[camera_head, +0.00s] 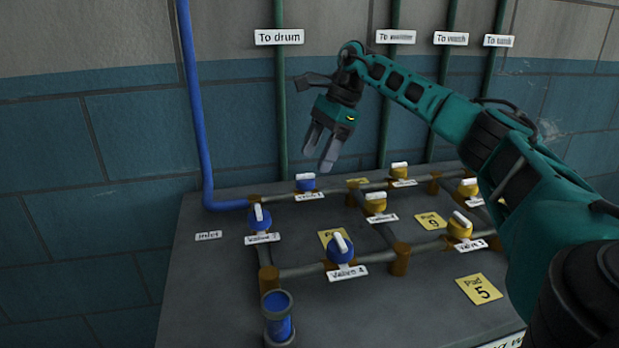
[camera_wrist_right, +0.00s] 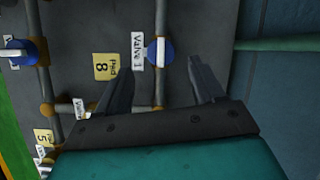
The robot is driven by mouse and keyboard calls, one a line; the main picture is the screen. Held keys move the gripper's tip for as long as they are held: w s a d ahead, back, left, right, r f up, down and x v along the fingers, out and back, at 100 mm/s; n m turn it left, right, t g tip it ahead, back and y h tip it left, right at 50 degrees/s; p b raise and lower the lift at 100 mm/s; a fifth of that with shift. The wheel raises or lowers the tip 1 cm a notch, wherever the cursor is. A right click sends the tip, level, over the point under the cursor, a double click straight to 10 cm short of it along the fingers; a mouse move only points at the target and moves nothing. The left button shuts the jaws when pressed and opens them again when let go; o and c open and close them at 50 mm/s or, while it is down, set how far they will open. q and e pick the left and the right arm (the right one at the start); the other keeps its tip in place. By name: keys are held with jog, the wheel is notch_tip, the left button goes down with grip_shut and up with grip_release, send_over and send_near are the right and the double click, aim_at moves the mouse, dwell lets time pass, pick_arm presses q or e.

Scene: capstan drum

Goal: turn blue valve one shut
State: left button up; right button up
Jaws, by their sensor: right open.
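Blue valve one (camera_head: 306,186) sits on the rear pipe run of the grey bench, with its white handle lying roughly along the pipe. It also shows in the right wrist view (camera_wrist_right: 153,54), beside its "Valve 1" label (camera_wrist_right: 138,52). My right gripper (camera_head: 318,157) is open and empty, pointing down above the bench, apart from the valve. In the wrist view, the valve appears between and beyond the two fingers (camera_wrist_right: 160,76). My left gripper is not in view.
Two more blue valves (camera_head: 260,219) (camera_head: 340,248) and several yellow valves (camera_head: 376,205) stand on the pipework. A blue pipe (camera_head: 202,140) rises at the left. A blue-filled cylinder (camera_head: 278,322) stands in front. Green pipes (camera_head: 281,110) run up the wall behind. The bench's front left is clear.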

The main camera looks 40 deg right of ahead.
aim_at(309, 174)
jog(key=x, duration=0.5)
jog(key=shift+b, duration=0.4)
jog(key=c, duration=1)
